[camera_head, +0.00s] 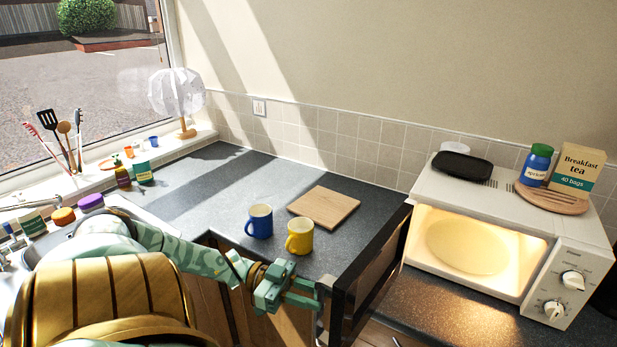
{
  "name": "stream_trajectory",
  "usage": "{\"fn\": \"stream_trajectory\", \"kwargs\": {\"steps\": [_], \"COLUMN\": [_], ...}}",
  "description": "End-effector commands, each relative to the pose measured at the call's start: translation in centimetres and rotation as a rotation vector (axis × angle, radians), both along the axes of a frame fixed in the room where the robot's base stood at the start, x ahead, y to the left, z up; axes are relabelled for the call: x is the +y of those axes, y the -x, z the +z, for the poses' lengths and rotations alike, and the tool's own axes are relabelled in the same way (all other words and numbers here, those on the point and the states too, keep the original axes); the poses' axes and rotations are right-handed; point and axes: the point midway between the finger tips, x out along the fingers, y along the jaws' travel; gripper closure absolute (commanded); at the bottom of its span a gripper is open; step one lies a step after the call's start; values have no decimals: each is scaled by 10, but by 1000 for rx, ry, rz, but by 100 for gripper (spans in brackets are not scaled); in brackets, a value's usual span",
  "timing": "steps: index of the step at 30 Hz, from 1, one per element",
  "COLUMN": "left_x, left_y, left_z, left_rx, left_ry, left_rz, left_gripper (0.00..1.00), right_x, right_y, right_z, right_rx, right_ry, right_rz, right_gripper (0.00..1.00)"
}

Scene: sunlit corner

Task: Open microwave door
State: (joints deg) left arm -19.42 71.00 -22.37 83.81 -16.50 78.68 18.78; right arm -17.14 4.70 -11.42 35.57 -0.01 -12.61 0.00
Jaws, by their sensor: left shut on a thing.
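The white microwave (553,276) stands on the counter at the right. Its lit cavity and pale turntable plate (470,247) show. Its dark door (375,262) stands wide open, swung out to the left side of the cavity, with its free edge towards me. My left gripper (316,294) is at this free edge, shut on the door handle (325,305). The fingertips and handle partly overlap, so the exact grip is hard to see. My right gripper is not in view.
A blue mug (259,221) and a yellow mug (299,236) stand on the counter close to the door, with a wooden board (324,207) behind them. A black dish (462,167), a blue jar (536,164) and a tea box (574,168) rest on the microwave.

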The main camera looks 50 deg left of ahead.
Motion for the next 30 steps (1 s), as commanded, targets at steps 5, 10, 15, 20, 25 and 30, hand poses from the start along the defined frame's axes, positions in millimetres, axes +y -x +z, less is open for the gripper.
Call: {"fn": "stream_trajectory", "kwargs": {"steps": [5,10,15,20,25,30], "left_x": [2,1,8,34,75,111], "left_y": [-3,-2,2,18,42,63], "left_z": [3,2,1,-1,-1,-2], "left_rx": [-7,-5,-3,1,1,0], "left_ry": [-1,0,-2,-4,-5,-4], "left_rz": [6,4,4,5,6,5], "left_gripper": [55,55,55,55,55,55], "right_x": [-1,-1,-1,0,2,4], "right_y": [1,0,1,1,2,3], "right_z": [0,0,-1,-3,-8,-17], "right_rx": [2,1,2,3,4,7], "right_ry": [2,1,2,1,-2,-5], "right_rz": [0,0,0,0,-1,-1], "right_gripper": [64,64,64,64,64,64]}}
